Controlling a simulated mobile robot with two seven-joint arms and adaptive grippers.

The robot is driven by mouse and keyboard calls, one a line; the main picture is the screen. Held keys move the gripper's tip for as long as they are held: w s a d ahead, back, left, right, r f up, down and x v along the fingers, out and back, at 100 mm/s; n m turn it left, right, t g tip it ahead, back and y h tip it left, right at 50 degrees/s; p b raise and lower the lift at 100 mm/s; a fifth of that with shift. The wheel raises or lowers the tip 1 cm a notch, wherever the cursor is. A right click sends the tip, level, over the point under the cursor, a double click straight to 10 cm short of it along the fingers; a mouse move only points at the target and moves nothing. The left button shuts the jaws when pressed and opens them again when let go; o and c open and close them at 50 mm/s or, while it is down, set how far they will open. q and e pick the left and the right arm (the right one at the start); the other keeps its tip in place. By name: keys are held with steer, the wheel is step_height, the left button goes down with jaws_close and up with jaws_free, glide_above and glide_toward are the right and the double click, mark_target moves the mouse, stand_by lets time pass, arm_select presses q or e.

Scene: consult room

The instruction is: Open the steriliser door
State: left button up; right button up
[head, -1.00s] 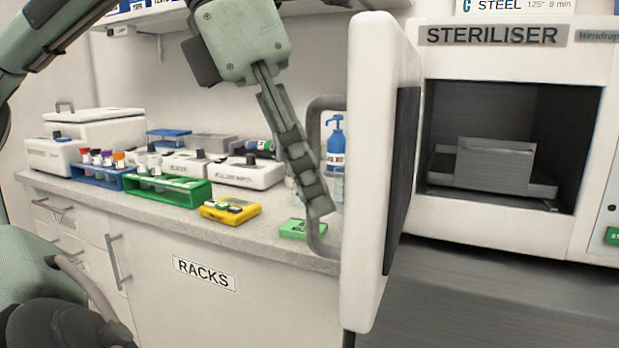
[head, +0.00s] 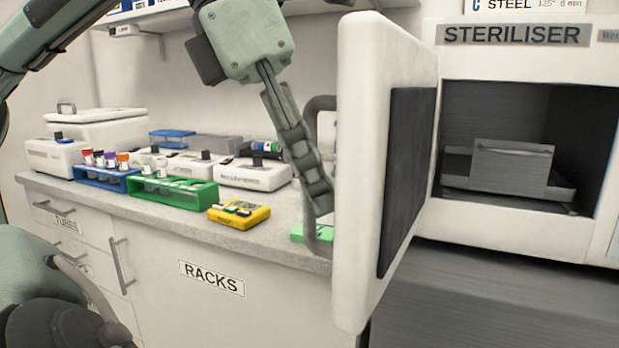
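The steriliser (head: 515,215) stands at the right with its white door (head: 365,170) swung well open, edge toward me. The dark inner panel (head: 408,175) of the door shows. The grey loop handle (head: 310,112) is on the door's outer face, partly hidden by my fingers. My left gripper (head: 320,206) reaches down from above, its fingers crossing in front of the handle and close to the door's outer face. The fingers line up in this view, so I cannot tell whether they are shut on the handle.
A metal box on a tray (head: 510,168) sits inside the chamber. The counter (head: 280,228) at left holds a blue rack (head: 105,180), a green rack (head: 172,190), a yellow block (head: 240,214) and a green block (head: 298,233) near the handle. A grey surface lies below the steriliser.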

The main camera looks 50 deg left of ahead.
arm_select(q)
steer(key=shift+o, duration=0.9)
steer(key=v, duration=1.2)
steer(key=shift+d, duration=0.1)
